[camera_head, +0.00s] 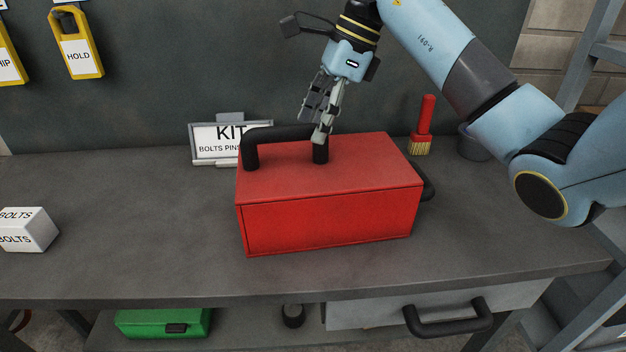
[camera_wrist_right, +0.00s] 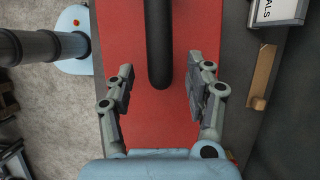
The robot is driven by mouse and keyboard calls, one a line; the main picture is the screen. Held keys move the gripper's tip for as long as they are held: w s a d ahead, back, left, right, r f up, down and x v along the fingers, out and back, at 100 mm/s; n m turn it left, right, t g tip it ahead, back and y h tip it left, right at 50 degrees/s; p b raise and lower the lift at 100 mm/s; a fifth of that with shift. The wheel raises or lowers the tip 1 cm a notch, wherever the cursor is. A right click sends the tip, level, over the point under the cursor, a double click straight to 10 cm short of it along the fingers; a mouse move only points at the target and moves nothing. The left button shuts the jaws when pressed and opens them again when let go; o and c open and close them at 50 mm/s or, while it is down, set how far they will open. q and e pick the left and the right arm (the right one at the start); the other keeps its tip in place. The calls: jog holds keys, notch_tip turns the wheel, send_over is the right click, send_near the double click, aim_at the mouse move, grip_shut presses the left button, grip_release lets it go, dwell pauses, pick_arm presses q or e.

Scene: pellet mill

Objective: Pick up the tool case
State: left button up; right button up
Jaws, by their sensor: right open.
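The tool case is a red box (camera_head: 330,215) with a black bar handle (camera_head: 280,133) on its top, standing on the workbench. My right gripper (camera_head: 322,138) is at the right end of the handle, pointing down. In the right wrist view my right gripper (camera_wrist_right: 160,95) is open, with one finger on each side of the handle's end (camera_wrist_right: 158,60). The red lid (camera_wrist_right: 120,40) shows below and between the fingers. I cannot tell whether either finger touches the handle. My left gripper is not in view.
A KIT sign (camera_head: 215,155) stands behind the case. A red-handled brush (camera_head: 424,125) and a dark cup (camera_head: 474,143) are to its right. A white bolts box (camera_head: 28,230) sits at the left. The workbench (camera_head: 130,210) between them is clear. A green case (camera_head: 150,322) is below.

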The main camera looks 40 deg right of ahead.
jog(key=shift+w+a+f, duration=0.2)
jog(key=shift+a+f, duration=0.15)
jog(key=shift+f, duration=0.2)
jog(key=shift+a+f, duration=0.1)
jog(key=shift+f, duration=0.25)
jog(key=shift+w+f, duration=0.1)
jog(key=shift+f, duration=0.05)
jog(key=shift+c, duration=1.3)
jog(key=c, duration=0.7)
grip_shut()
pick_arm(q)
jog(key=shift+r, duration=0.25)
